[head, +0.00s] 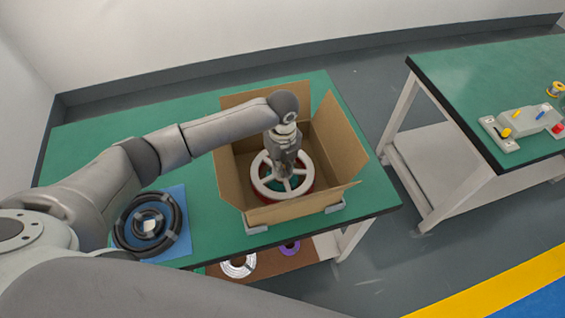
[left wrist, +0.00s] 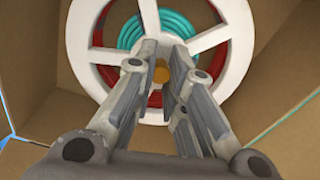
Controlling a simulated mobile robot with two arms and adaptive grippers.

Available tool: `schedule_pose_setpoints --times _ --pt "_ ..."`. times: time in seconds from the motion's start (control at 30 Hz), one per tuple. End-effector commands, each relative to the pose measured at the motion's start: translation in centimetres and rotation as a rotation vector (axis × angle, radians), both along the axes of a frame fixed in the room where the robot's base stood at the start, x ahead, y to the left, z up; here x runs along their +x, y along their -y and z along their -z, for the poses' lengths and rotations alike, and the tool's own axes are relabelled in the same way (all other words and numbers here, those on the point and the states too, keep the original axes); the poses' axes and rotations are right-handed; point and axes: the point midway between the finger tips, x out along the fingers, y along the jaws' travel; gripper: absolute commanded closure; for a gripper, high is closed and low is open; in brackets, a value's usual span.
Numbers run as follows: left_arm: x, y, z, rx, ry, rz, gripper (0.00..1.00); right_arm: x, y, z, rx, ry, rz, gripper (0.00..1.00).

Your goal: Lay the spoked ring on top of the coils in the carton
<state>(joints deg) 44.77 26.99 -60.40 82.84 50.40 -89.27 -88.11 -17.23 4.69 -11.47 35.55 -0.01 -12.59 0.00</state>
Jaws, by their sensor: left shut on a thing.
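The white spoked ring (head: 260,188) lies flat inside the open carton (head: 341,150). My left gripper (head: 284,172) reaches down into the carton and is shut on the ring near its centre. In the left wrist view, the gripper's fingers (left wrist: 160,72) cover part of the ring (left wrist: 76,45). A teal coil (left wrist: 131,34) and a red coil (left wrist: 98,72) show through the gaps between the spokes, beneath the ring. Whether the ring touches the coils cannot be told. My right gripper is not in view.
The carton's flaps stand open on the green table (head: 90,160). Black coils (head: 122,232) lie on a blue mat (head: 180,200) at left. White and purple coils (head: 290,247) sit on a lower shelf. A second table (head: 455,75) stands at right.

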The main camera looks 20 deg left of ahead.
Motion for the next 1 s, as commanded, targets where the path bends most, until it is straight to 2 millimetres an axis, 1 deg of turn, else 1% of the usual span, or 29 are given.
schedule_pose_setpoints --times 0.37,0.47,0.5,0.63,0.67,1.0 --pt "0.0 0.0 1.2 0.000 -0.001 0.000 1.00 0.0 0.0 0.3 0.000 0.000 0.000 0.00" --pt "0.0 0.0 1.2 -0.001 -0.001 0.000 1.00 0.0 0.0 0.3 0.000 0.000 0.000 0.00" --pt "0.0 0.0 1.2 -0.001 -0.001 0.000 0.86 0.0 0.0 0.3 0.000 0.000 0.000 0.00" --pt "0.0 0.0 1.2 0.000 0.000 0.000 0.69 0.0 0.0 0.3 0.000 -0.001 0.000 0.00" --pt "0.0 0.0 1.1 0.000 0.000 0.000 0.67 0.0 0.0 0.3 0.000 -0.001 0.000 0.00" --pt "0.0 0.0 0.8 0.000 0.000 0.000 0.67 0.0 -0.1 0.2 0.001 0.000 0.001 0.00"
